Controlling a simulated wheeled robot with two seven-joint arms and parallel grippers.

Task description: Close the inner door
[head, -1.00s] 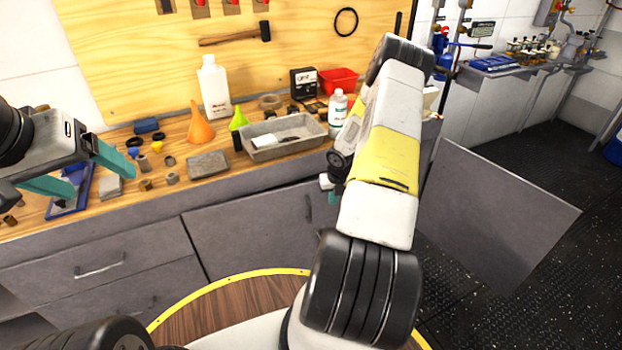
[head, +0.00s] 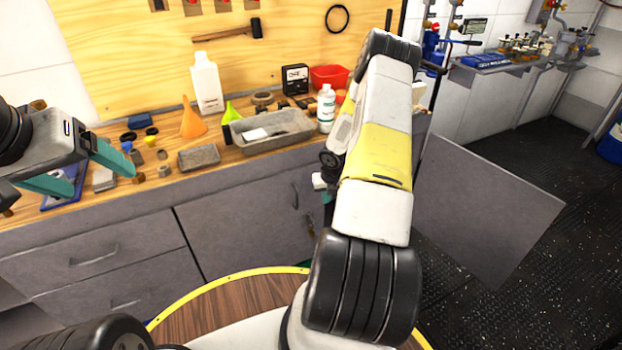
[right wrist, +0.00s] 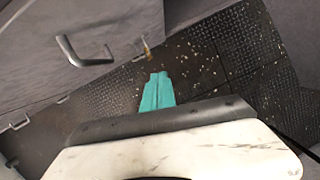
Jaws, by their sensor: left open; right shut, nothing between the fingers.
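A flat grey door panel (head: 490,210) stands swung open at the right of the bench in the head view, behind my right arm. A second grey door (head: 245,215) with a bar handle lies in line with the bench front; I cannot tell which is the inner door. My right gripper (right wrist: 157,92) is shut and empty in the right wrist view, over the dark floor, apart from a grey panel with a handle (right wrist: 88,50). In the head view it is mostly hidden behind my arm. My left gripper (head: 103,180) is open and empty over the bench's left part.
The wooden bench top (head: 95,205) holds a grey tray (head: 265,145), an orange funnel (head: 192,122), a white bottle (head: 207,85) and small parts. Drawers (head: 95,255) fill the bench front at left. Dark floor (head: 560,150) is free at right.

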